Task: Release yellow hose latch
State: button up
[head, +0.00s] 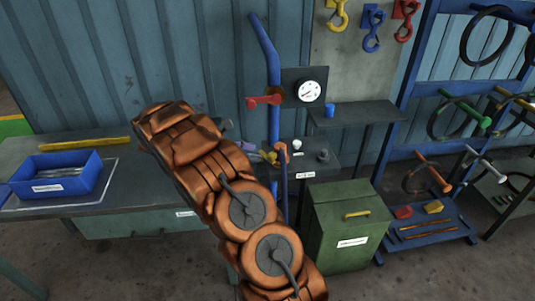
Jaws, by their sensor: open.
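A small yellow piece (269,157), which looks like the hose latch, shows beside the blue upright pipe (272,80), just right of my copper-coloured arm. It is small and partly covered, so its position is unclear. Small grey parts of what looks like my gripper (250,149) show past the arm's right edge, close to the left of the yellow piece. Most of the gripper is hidden behind my arm. It is open, and I cannot tell whether it touches the yellow piece.
An orange-topped post (282,151) stands close by. A blue tray (57,175) sits on the left bench. A green box (343,226) stands right of my arm, before a blue rack (400,100).

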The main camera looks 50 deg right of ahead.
aim_at(270, 154)
jog(key=p+x, duration=0.2)
jog(key=x, duration=0.4)
jog(key=shift+s+d+f, duration=0.15)
grip_shut()
dwell(0.3)
